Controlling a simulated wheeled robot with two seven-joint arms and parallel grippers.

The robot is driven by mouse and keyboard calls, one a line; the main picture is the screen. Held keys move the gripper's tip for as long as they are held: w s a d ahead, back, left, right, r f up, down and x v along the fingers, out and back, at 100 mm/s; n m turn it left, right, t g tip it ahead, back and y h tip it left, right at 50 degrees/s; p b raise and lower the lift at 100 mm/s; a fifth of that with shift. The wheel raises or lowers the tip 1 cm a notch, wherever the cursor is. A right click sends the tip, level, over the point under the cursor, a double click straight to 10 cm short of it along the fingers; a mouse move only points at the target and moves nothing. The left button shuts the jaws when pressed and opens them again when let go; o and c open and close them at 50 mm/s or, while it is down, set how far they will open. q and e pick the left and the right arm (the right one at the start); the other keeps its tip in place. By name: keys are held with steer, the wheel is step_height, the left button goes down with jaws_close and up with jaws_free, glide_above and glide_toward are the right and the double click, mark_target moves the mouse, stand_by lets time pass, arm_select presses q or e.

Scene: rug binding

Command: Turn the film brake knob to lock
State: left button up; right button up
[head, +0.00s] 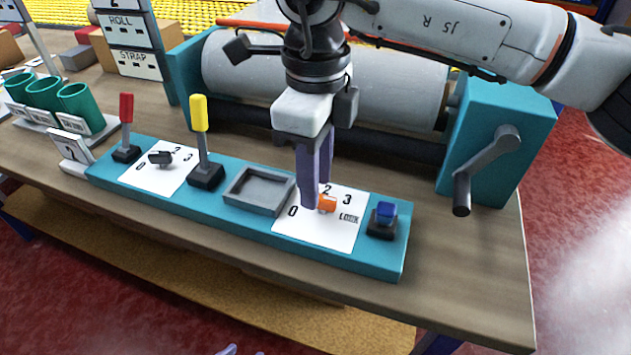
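The orange knob (327,204) sits on a white dial card (333,240) marked 0, 2, 3 and LOCK, at the right part of the teal control panel (250,234). My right gripper (316,197) points down at the knob. One purple finger stands in front of the knob's left side and the other is behind it. The front finger hides part of the knob, so its exact pointing and whether the fingers press on it cannot be told. Small purple tips at the bottom edge seem to be my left gripper (232,351), mostly out of frame.
Left on the panel are a yellow lever (199,113), a red lever (126,108) and a black knob (160,158). A grey tray (259,189) and a blue button (386,210) flank the dial card. Behind stand a grey roll (390,88) and a crank (488,160).

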step_height(320, 180, up, 9)
steer(key=shift+f+p, duration=0.2)
steer(key=shift+p, duration=0.15)
